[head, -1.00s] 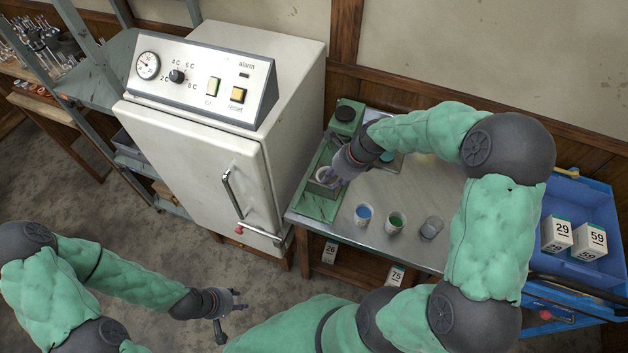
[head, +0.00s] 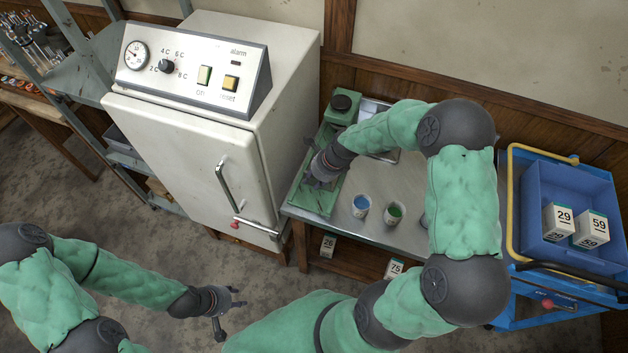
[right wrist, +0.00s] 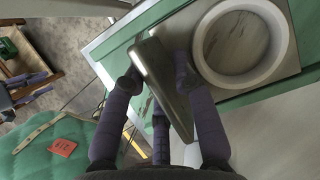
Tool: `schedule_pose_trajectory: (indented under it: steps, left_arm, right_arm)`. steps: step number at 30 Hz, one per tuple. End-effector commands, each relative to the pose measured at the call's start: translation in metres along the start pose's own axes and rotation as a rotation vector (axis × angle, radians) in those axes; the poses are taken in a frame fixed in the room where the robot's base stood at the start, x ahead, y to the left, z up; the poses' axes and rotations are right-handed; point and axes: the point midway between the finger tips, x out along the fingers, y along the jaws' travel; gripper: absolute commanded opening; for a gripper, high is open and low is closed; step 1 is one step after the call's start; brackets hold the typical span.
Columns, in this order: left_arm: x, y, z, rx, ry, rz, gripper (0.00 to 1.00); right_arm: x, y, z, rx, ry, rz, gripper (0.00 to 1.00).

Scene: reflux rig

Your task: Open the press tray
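The green press (head: 317,200) stands at the left end of the steel table, with a dark knob (head: 342,103) on its rear part. My right gripper (head: 322,172) is low over the press and hides part of it. In the right wrist view a dark grey bar (right wrist: 158,75) lies between the fingers of my right gripper (right wrist: 157,78). The fingers flank it closely; whether they grip it is unclear. A white round cup or ring (right wrist: 285,50) is right beside the right finger, over the green surface. My left gripper (head: 225,302) is open and empty, low at the left, away from the table.
A white fridge (head: 185,165) with a bar handle stands left of the table. Cups with blue (head: 361,203) and green (head: 394,210) contents stand near the front edge of the table (head: 375,235). A blue cart (head: 560,270) with boxes is at the right. Floor is free in front of the fridge.

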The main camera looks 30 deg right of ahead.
Motion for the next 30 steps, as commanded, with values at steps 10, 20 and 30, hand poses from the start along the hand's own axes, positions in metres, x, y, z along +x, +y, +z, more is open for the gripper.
schedule_pose_trajectory:
  steps: [10,20,30]
  left_arm:
    - [0.000,0.000,0.000,0.000,0.000,0.000,0.40]
    - [-0.003,0.001,0.000,0.000,0.000,0.000,0.40]
    - [-0.029,0.010,0.001,0.000,0.001,0.000,0.40]
  right_arm:
    - [0.002,0.000,0.000,0.000,0.000,0.000,0.16]
    - [0.001,0.004,0.001,0.000,0.001,0.002,0.00]
    - [0.000,0.043,0.001,-0.001,0.001,0.004,0.00]
